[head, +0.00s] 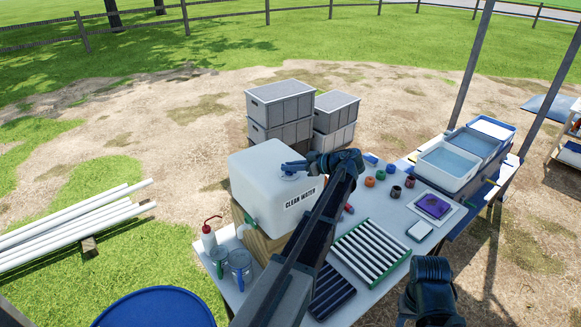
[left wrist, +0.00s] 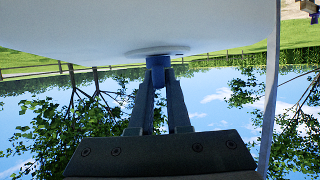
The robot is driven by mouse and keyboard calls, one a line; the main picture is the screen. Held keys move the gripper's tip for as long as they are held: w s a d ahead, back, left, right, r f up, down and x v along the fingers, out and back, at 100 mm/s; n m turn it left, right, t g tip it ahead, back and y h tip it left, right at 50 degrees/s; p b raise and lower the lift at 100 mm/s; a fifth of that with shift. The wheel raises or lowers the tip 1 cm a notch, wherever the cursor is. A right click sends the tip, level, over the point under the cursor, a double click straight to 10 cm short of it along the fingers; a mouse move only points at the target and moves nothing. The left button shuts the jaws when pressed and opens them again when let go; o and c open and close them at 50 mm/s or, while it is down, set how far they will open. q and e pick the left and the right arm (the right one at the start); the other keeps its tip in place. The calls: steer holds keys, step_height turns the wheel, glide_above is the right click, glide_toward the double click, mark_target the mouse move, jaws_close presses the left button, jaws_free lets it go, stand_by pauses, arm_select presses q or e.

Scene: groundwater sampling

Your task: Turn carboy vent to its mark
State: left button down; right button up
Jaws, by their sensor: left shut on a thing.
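The white carboy (head: 262,160), labelled CLEAN WATER, stands on a wooden stand on the table. Its small blue vent (head: 289,177) sits on top, partly covered by my left gripper (head: 286,167). In the left wrist view the blue vent (left wrist: 159,61) stands between the fingertips, on a round pale base against the white carboy (left wrist: 130,25). My left gripper (left wrist: 160,76) is shut on the vent. The vent's mark cannot be made out. A dark part of my right arm shows at the lower right of the head view, but its fingers do not show.
A green-edged rack (head: 405,267), small coloured caps and a purple item (head: 433,206) lie to the right. Water tubs (head: 447,165) stand at the far right. Grey crates (head: 280,103) stand behind.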

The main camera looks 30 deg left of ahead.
arm_select(q)
steer(key=m+t, duration=0.3)
steer(key=t, duration=0.1)
steer(key=shift+s, duration=0.25)
steer(key=shift+m+t+h, duration=0.4)
steer(key=shift+m+t, duration=0.2)
steer(key=shift+m, duration=0.2)
steer(key=shift+w+t, duration=0.15)
steer(key=shift+t, duration=0.15)
steer(key=c, duration=0.9)
jaws_free()
